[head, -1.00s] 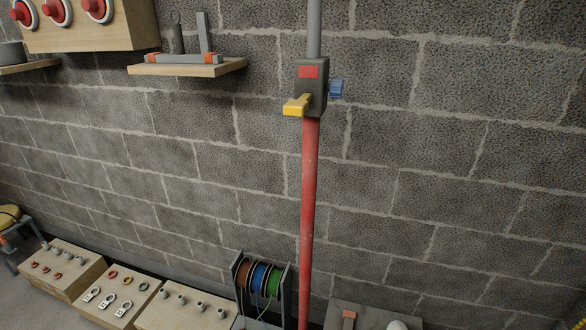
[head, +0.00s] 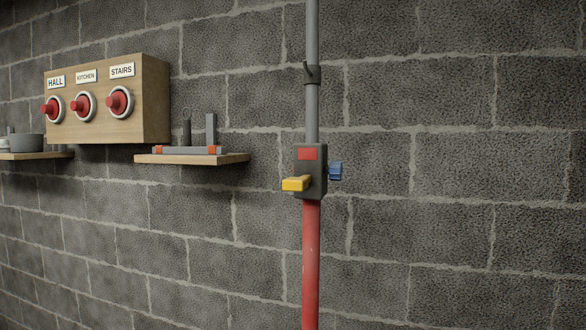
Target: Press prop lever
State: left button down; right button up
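The prop stands upright in front of the block wall, with a red lower tube (head: 311,262) and a grey upper tube (head: 312,115). A dark housing (head: 316,172) with a red patch joins the two tubes. A yellow lever (head: 296,184) sticks out from the housing's left front. A blue knob (head: 335,171) is on its right side. Neither of my grippers is in view, and nothing touches the lever.
A wooden box (head: 155,100) with several red knobs labelled hall, kitchen and stairs hangs on the left. Below it, a small shelf (head: 192,159) carries a grey tool with orange parts. Another shelf (head: 30,155) holds a grey pot. The wall right of the prop is bare.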

aim_at(295, 184)
jog(key=z, duration=1.1)
jog(key=k, duration=0.4)
jog(key=u, duration=0.05)
